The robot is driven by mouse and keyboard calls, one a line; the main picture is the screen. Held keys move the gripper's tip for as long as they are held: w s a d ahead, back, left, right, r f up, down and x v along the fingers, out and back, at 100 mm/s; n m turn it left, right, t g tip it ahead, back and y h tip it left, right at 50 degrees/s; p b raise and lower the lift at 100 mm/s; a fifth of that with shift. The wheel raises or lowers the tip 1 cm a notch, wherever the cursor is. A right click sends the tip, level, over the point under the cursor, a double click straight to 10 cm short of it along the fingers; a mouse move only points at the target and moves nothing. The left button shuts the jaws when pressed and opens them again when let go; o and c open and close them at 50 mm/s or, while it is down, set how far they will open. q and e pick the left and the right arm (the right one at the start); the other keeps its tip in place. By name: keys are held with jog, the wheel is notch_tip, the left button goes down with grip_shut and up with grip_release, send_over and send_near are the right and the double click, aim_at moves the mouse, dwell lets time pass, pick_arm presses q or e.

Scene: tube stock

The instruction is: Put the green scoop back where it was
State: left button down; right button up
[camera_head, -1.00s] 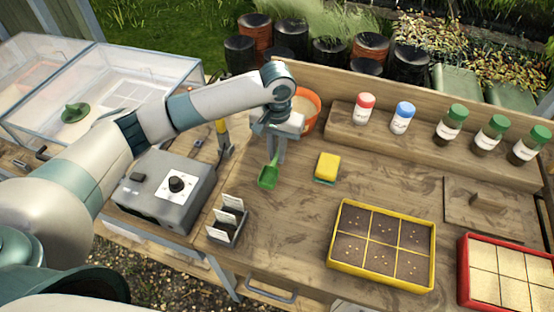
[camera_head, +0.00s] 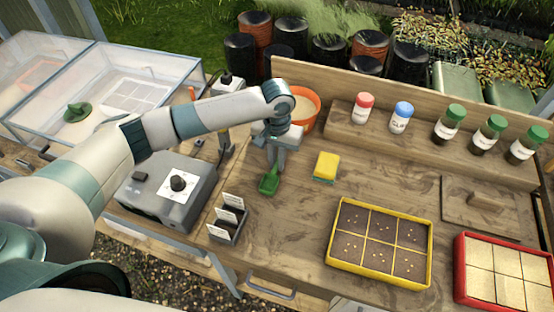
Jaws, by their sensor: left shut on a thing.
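The green scoop (camera_head: 269,184) hangs below my left gripper (camera_head: 276,164), with its bowl end down, over the wooden bench. My left gripper is shut on the scoop's handle. Whether the bowl touches the bench top I cannot tell. My right gripper is not in view.
An orange pot (camera_head: 304,108) stands just behind my left gripper. A yellow sponge (camera_head: 326,166) lies to the right. A label holder (camera_head: 228,220) and a grey box with a dial (camera_head: 168,188) are to the left. A yellow seed tray (camera_head: 428,262) is at front right.

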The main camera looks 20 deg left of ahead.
aim_at(277, 163)
pick_arm(q)
jog(key=c, duration=1.8)
grip_release()
jog(key=shift+r+b, duration=0.3)
jog(key=shift+r, duration=0.3)
notch_tip(277, 163, up, 11)
jog(key=b, duration=0.2)
jog(key=shift+b, duration=0.4)
